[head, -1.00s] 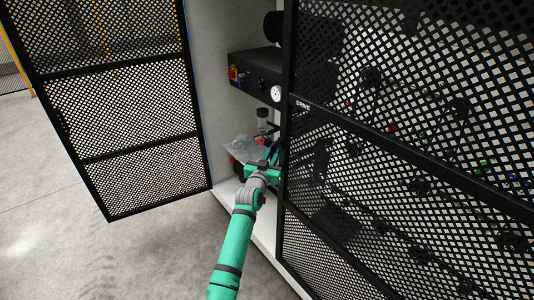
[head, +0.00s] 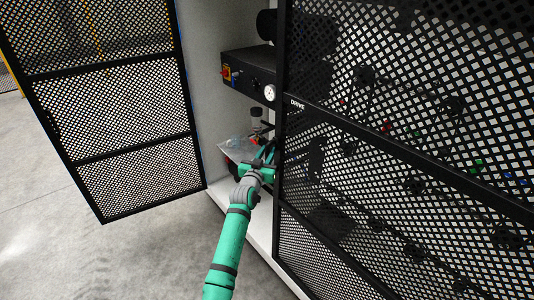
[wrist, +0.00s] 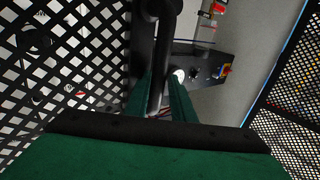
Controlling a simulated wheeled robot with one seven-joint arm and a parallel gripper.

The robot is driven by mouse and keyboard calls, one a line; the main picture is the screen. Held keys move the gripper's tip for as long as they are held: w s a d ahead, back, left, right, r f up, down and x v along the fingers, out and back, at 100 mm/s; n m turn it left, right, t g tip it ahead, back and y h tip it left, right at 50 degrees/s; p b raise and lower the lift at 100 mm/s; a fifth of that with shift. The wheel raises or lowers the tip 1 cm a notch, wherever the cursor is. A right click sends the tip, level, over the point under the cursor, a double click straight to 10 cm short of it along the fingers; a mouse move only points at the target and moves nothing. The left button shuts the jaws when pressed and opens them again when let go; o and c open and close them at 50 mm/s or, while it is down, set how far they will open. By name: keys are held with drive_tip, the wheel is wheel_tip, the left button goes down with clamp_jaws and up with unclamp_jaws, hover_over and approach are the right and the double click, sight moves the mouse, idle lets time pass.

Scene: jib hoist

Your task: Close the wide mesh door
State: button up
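The wide mesh door (head: 400,158), a black-framed panel marked DRIVE, fills the right of the head view. It stands in front of the right part of the cabinet, whose interior shows to the left of the door's edge. My gripper (head: 265,158) is at this edge, near mid-height. In the wrist view, the two green fingers of my gripper (wrist: 161,95) lie on either side of a dark upright bar, the door handle (wrist: 163,60). They sit close against it with little gap and appear shut on it. The fingertips' contact is partly hidden.
Another mesh door (head: 125,110) stands swung open at the left. Between the doors are a black control box (head: 250,75) with a red switch and gauge, and small items on a shelf below. Bare concrete floor (head: 60,240) lies at the lower left.

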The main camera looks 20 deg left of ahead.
drive_tip(key=shift+w+d+r, duration=0.15)
drive_tip(key=shift+d+r, duration=0.1)
drive_tip(key=shift+d, duration=0.25)
drive_tip(key=shift+w+d+r, duration=0.15)
drive_tip(key=shift+d+r, duration=0.05)
drive_tip(key=shift+d, duration=0.3)
drive_tip(key=shift+s+f, duration=0.2)
drive_tip(key=shift+s, duration=0.1)
drive_tip(key=s+a, duration=0.2)
drive_tip(key=s, duration=0.9)
drive_tip(key=shift+f, duration=0.2)
drive_tip(key=shift+w, duration=0.1)
